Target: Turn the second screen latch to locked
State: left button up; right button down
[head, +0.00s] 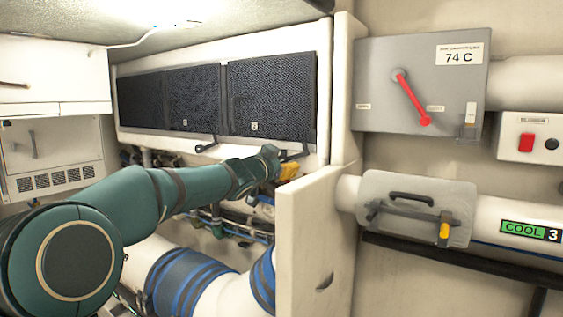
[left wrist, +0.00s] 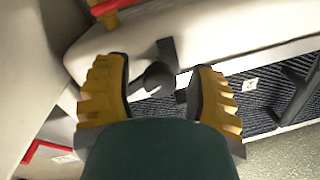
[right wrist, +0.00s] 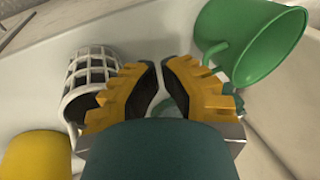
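A bank of dark mesh screens (head: 168,97) in a white frame is on the back wall, with small labels too small to read. One black latch (head: 206,144) is under the middle screen. Another black latch (head: 296,153) is under the right screen (head: 271,97). My left gripper (head: 285,168) is at this right-hand latch. In the left wrist view the left gripper (left wrist: 160,68) is open, and the latch's dark round knob (left wrist: 157,80) shows between its fingers, with no clear contact. My right gripper (right wrist: 162,65) is empty, its fingertips narrowly apart; it is outside the head view.
A white partition (head: 312,245) stands just right of the left gripper. Pipes with blue bands (head: 185,283) run below. A grey box with a red lever (head: 412,98) is at right. Near the right gripper are a green cup (right wrist: 250,40), a white basket (right wrist: 92,68) and a yellow object (right wrist: 36,155).

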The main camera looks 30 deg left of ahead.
pick_arm(q)
grip_shut()
jog(key=shift+r, duration=0.1)
